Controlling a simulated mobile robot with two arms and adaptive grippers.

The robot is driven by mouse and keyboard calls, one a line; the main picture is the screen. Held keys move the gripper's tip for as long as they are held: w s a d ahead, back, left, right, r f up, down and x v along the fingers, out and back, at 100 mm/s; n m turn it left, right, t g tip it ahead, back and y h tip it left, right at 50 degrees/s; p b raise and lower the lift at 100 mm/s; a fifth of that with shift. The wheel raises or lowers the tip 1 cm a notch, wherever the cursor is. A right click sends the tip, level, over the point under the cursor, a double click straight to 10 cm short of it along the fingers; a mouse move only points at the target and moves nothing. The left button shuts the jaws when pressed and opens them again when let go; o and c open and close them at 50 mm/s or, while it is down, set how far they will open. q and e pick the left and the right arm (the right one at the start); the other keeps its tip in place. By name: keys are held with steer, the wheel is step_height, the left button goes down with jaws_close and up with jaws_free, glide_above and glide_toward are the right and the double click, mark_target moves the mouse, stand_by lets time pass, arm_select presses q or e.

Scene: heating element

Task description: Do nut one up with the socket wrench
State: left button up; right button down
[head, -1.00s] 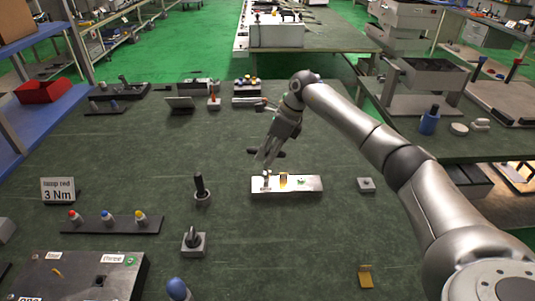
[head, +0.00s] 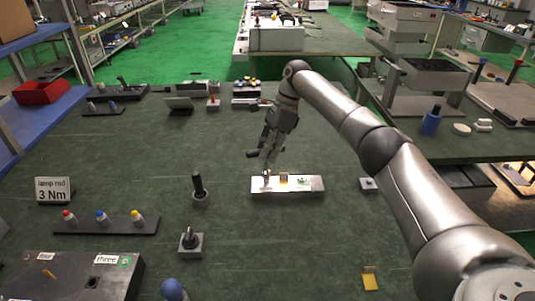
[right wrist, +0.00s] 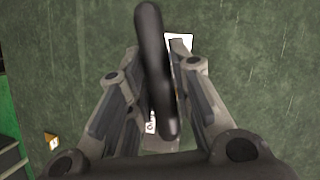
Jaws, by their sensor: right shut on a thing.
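My right gripper (head: 266,168) is over the left end of a bright metal block (head: 315,184) on the green table. It is shut on a dark, rounded tool, seemingly the socket wrench (right wrist: 155,70), which lies between the fingers in the right wrist view. A dark end of this tool (head: 252,153) sticks out left of the gripper in the head view. The block carries a brass piece (head: 284,180) and a green mark. Its left end is partly hidden by the fingers, so nut one and the tool's contact with it cannot be made out. My left gripper is not in view.
A 3 Nm sign (head: 54,190), a black rack of colored-topped pieces (head: 105,225) and a dark panel box (head: 75,275) stand left. Two upright black-handled pieces (head: 199,187) (head: 190,241) stand nearer the block. A small grey block (head: 369,184) is to its right.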

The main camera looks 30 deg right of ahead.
steer(key=shift+n, duration=0.5)
stand_by(0.4)
steer(key=shift+f+b, duration=0.75)
steer(key=shift+f, duration=0.5)
stand_by(0.4)
steer(key=shift+s+r+m+t+p, duration=0.1)
steer(key=shift+m+t+p, duration=0.3)
steer(key=shift+m+p, duration=0.85)
steer(key=shift+m+t+p, duration=0.3)
steer(key=shift+m, duration=0.45)
